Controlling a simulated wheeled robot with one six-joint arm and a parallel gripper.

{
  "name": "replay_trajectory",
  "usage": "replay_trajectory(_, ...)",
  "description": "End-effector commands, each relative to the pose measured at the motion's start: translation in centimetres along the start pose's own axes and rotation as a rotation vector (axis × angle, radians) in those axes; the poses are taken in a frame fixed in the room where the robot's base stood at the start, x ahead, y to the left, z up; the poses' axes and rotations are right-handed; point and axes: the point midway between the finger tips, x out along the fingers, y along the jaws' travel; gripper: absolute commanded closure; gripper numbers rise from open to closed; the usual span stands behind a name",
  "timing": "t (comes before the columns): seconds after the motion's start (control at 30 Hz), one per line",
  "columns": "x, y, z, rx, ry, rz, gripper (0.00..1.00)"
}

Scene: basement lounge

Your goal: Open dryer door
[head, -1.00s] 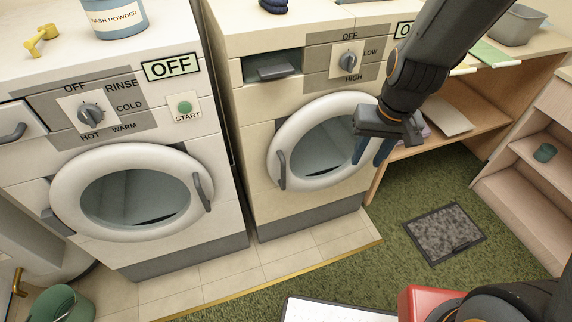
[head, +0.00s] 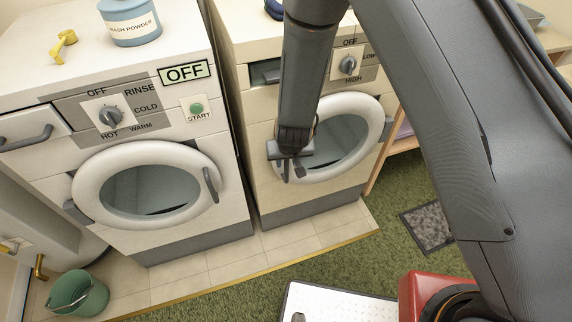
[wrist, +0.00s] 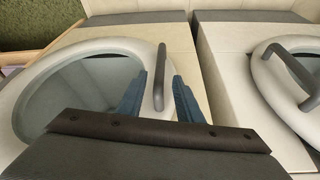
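The dryer (head: 258,150) is the right-hand cream machine with a LOW/HIGH dial. Its round white-rimmed door (head: 375,118) is closed, with a glass window. My gripper (head: 293,172) is in front of the left side of this door and covers most of its handle in the head view. In the wrist view the dark bar handle (wrist: 160,75) of the dryer door shows between my two blue fingers (wrist: 158,98). The fingers are apart, with gaps to either side of the handle. Whether they reach fully around it I cannot tell.
The washer (head: 60,170) stands close on the left, its door (head: 90,195) closed; its handle (wrist: 290,70) shows at right in the wrist view. A green bucket (head: 75,295) is on the floor at left. Green carpet (head: 330,255) lies in front of the dryer. A wooden shelf (head: 400,148) is at right.

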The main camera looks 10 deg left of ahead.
Motion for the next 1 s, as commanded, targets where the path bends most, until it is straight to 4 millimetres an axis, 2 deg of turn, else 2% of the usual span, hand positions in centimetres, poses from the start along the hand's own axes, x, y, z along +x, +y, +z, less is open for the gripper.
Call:
replay_trajectory(0.2, 3.1, 0.1, 0.2, 0.001, -0.003, 0.001, 0.68)
replay_trajectory(0.4, 4.9, 0.1, 0.1, 0.001, -0.002, 0.0, 0.68)
replay_trajectory(0.8, 5.5, 0.1, 0.0, 0.001, -0.001, 0.0, 0.68)
replay_trajectory(0.87, 5.5, 0.1, 0.0, 0.001, -0.001, 0.0, 0.76)
replay_trajectory(1.0, 5.5, 0.1, 0.1, 0.001, -0.001, 0.0, 1.0)
